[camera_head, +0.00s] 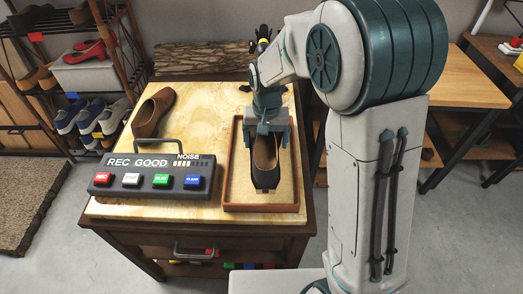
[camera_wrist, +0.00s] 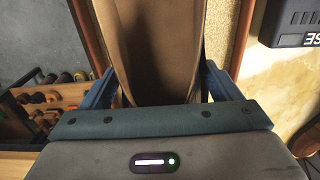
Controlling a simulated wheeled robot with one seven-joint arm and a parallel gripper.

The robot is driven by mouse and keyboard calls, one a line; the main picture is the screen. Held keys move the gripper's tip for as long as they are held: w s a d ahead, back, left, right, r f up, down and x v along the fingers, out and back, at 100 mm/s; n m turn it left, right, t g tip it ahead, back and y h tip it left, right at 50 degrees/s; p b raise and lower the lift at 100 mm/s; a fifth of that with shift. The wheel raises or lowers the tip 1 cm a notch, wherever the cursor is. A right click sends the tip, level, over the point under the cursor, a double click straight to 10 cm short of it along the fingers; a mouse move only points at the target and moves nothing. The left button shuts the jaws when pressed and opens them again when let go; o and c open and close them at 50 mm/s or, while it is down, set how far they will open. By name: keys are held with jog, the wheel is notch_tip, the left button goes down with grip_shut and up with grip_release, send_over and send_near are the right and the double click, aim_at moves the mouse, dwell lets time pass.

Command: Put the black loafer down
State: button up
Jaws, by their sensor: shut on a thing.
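My gripper (camera_head: 268,138) points down over a shallow tray (camera_head: 262,208) with a reddish-brown rim and a cork-coloured floor. It is shut on a dark loafer (camera_head: 265,176), with a brown inside and a blackish toe that points to the near side. The loafer is upright, within the tray's outline; I cannot tell whether its sole touches the floor. In the wrist view the loafer (camera_wrist: 158,60) fills the space between the two blue fingers, and its toe is out of sight. A separate brown loafer (camera_head: 153,115) stands on the tabletop at the left.
A grey button box (camera_head: 150,177) marked REC GOOD, with a handle, stands left of the tray on the wooden cabinet (camera_head: 205,98). Shoe racks (camera_head: 85,75) with several shoes stand at the far left. A wooden table (camera_head: 465,85) is at the right.

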aim_at(262, 145)
jog(key=shift+w+a+f, duration=0.15)
jog(key=shift+a+f, duration=0.25)
jog(key=shift+a, duration=0.2)
jog(key=shift+f, duration=1.95)
jog(key=shift+f+b, duration=0.2)
jog(key=shift+b, duration=0.2)
jog(key=o, duration=1.5)
